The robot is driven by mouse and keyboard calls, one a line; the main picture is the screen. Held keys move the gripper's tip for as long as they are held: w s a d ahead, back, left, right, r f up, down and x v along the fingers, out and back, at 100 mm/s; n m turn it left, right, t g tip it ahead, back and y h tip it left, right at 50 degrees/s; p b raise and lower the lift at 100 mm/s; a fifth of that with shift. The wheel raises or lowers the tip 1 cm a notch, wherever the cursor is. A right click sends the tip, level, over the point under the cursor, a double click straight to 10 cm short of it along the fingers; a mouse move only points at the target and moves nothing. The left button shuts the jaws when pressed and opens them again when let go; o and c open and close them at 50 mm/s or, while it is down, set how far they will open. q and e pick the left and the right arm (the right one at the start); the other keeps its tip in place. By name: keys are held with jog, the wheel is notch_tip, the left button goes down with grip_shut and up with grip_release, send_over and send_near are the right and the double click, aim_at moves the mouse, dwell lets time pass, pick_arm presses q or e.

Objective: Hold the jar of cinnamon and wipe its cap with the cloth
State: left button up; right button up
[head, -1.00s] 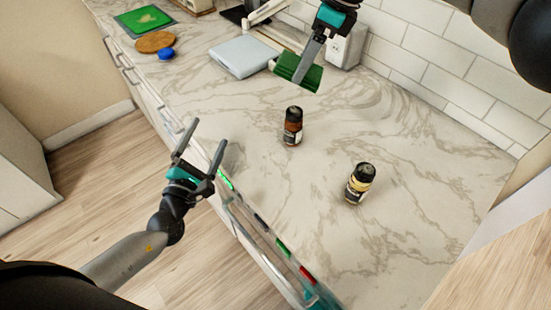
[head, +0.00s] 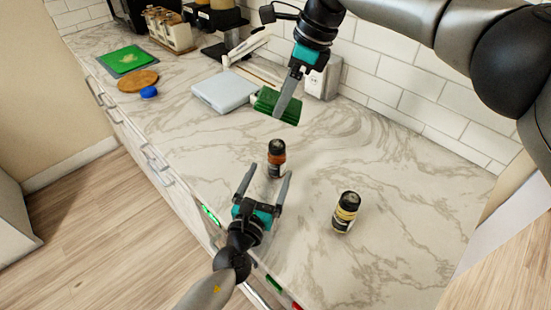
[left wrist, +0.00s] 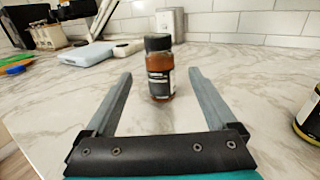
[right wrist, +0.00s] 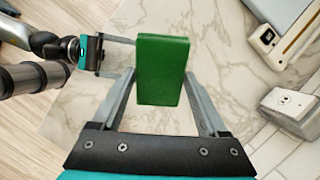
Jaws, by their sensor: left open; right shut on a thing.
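A small jar with orange-brown contents and a black cap (head: 276,158) stands upright on the marble counter. It also shows in the left wrist view (left wrist: 160,75), centred beyond the fingertips. Its label is too small to read. My left gripper (head: 266,178) is open, low over the counter edge, its fingers pointing at this jar without touching it. A second jar with yellowish contents and a black cap (head: 345,212) stands to the right. My right gripper (head: 283,103) is shut on a folded green cloth (right wrist: 162,72), held above the counter behind the orange-brown jar.
A white flat scale-like object (head: 224,91) lies behind to the left. A wooden disc (head: 138,80), a blue lid (head: 148,92) and a green mat (head: 122,60) lie at the far left. A white outlet box (head: 324,80) stands by the tiled wall. The counter around the jars is clear.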

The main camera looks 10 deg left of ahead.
aim_at(274, 163)
pick_arm(q)
jog(key=shift+w+d, duration=0.15)
jog(key=shift+w, duration=1.55)
jog(key=shift+w+d, duration=0.15)
jog(key=shift+w, duration=1.55)
jog(key=shift+c, duration=0.3)
grip_shut()
jog(key=shift+c, duration=0.6)
grip_release()
jog(key=shift+c, duration=0.3)
grip_shut()
